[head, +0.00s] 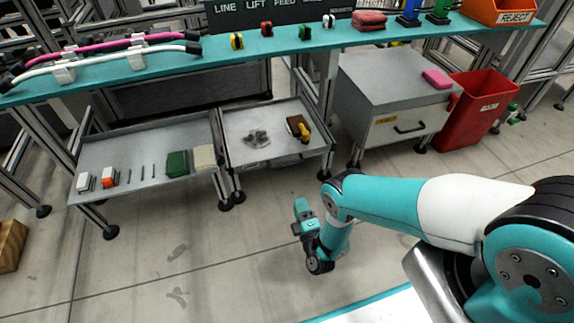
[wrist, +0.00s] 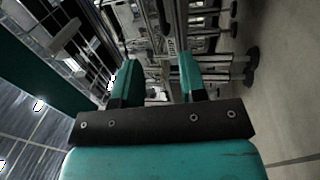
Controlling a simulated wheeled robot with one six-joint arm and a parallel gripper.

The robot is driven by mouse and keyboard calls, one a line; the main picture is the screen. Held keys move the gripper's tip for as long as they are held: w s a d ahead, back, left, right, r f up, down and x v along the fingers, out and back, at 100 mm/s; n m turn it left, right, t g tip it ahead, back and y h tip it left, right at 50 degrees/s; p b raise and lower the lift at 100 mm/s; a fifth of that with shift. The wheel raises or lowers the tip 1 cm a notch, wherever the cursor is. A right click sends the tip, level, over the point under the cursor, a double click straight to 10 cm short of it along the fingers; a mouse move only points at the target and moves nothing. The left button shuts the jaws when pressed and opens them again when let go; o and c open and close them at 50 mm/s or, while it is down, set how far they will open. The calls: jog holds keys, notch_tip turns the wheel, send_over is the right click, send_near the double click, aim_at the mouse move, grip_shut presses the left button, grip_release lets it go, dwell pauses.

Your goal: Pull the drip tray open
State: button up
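A grey metal tray (head: 285,112), which looks like the drip tray, sits low under the teal bench, between a lower shelf and a drawer cabinet. It has raised rims. A dark grey patch or cloth and a brown and yellow item lie in it. I cannot tell how far it is pulled out. My gripper (head: 302,213) is in front of the tray, apart from it, above the floor. The wrist view shows its two teal fingers (wrist: 158,75) spread with nothing between them. That view is turned sideways, with metal frame legs beyond the fingers.
The left lower shelf (head: 130,172) holds small blocks, rods and a green box (head: 177,164). The grey cabinet (head: 375,90) has a handled drawer (head: 408,128). A red bin (head: 478,105) stands right. The teal bench (head: 150,65) overhangs.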

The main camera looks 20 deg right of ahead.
jog(key=b, duration=0.6)
send_near(287, 165)
jog(key=w+b, duration=0.3)
jog(key=b, duration=0.1)
jog(key=w+b, duration=0.4)
jog(key=b, duration=0.1)
jog(key=w+r+b, duration=0.1)
jog(key=w+b, duration=0.2)
jog(key=b, duration=0.1)
jog(key=shift+w+r, duration=0.1)
jog(key=shift+w, duration=0.05)
jog(key=shift+c, duration=0.2)
grip_shut()
